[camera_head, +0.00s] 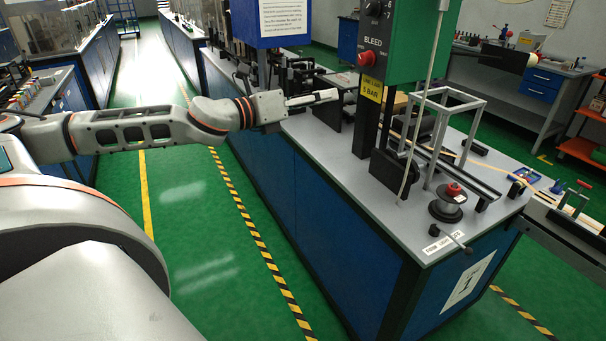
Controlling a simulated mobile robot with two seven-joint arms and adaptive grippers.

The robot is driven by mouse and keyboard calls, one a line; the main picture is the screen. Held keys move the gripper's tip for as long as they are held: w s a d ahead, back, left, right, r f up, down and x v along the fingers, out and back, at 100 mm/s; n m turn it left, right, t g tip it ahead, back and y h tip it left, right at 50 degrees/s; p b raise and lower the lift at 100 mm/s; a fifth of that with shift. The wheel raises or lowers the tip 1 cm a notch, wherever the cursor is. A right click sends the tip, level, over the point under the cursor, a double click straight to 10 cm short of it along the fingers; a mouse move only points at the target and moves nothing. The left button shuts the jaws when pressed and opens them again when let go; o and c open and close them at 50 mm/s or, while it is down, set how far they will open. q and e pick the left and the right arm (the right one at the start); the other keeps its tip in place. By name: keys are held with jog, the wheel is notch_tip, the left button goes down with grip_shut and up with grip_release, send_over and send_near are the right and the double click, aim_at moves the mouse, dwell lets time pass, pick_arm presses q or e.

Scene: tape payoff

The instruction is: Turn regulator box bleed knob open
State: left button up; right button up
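The green regulator box (409,42) stands on a dark post at the upper right of the head view. A red round knob (367,59) sits on its near face, below the word BLEED. A yellow label reading 5 BAR (371,88) is under the knob. My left gripper (332,95) reaches in from the left, level and pointing right. Its tips are a little left of and below the knob in the picture, apart from it. Its fingers show edge-on, so their opening cannot be told. No object shows in them. My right gripper is not in view.
The grey-topped blue bench (330,160) carries a pale square frame (447,105) and a spool with a red top (450,198). A thin pale tube hangs in front of the box. Green floor with striped tape (240,210) is free left of the bench.

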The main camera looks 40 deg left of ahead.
pick_arm(q)
notch_tip(320, 180, down, 20)
jog(key=s+a+n+g+y+b, duration=0.1)
jog(key=s+n+y, duration=0.1)
jog(key=n, duration=0.7)
jog(key=shift+s+a+r+b, duration=0.15)
jog(key=shift+s+a+b, duration=0.2)
jog(key=shift+a, duration=0.05)
jog(key=s+d+f+n+g, duration=0.1)
jog(key=s+d+f+n, duration=0.2)
jog(key=f, duration=0.4)
jog(key=s+d+f+n+g+y, duration=0.15)
jog(key=s+f+n, duration=0.25)
jog(key=f, duration=0.4)
jog(key=s+d+f+n+h, duration=0.1)
jog(key=s+d+f+n, duration=0.25)
jog(key=f, duration=0.35)
jog(key=s+d+f+n+g, duration=0.2)
jog(key=s+d+f+n, duration=0.8)
jog(key=d, duration=0.5)
notch_tip(320, 180, down, 3)
jog(key=shift+s+d+r+n, duration=0.2)
jog(key=shift+s+d+n, duration=0.15)
jog(key=shift+s, duration=0.75)
